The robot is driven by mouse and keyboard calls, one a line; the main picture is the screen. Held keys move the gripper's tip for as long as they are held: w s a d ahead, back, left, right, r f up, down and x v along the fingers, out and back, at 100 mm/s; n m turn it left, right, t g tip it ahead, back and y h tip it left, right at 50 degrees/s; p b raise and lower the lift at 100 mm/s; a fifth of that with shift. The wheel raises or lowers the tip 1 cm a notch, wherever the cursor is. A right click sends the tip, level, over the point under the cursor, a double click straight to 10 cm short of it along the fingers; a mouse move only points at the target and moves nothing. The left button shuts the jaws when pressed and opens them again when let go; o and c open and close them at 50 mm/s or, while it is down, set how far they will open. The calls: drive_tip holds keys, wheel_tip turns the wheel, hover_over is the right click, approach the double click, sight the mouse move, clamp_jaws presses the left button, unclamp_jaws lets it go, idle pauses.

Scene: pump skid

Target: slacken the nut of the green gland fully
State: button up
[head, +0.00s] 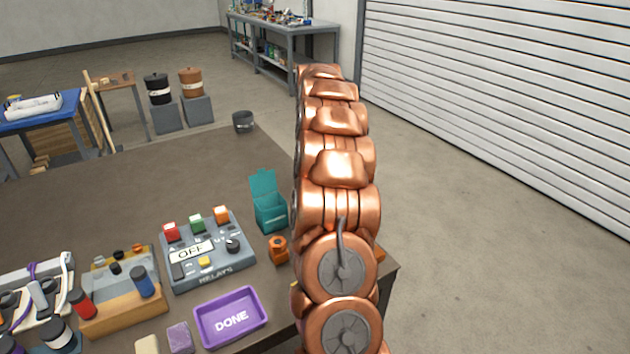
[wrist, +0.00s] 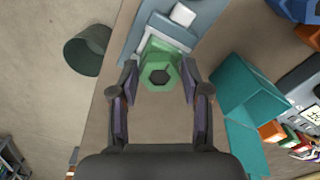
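The green gland (wrist: 160,72) is in the upper middle of the wrist view, with a hexagonal nut facing the camera and a dark round centre. It sits on a grey-blue block with pale parts. My gripper (wrist: 160,75) has its two fingers apart, one on each side of the green nut. A thin gap seems to show beside the nut, and contact is not clear. In the head view my copper arm hides the green gland and the gripper.
A teal open-lidded box (wrist: 245,88) stands close right of the gland. A dark bucket (wrist: 88,50) is at left. In the head view, the relay box (head: 208,255) reading OFF, the purple DONE tray (head: 231,318) and an orange fitting (head: 278,248) occupy the bench front.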

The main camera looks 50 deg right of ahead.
drive_tip(key=shift+o, duration=1.1)
wheel_tip(320, 180, up, 12)
drive_tip(key=shift+a, duration=0.1)
idle(0.6)
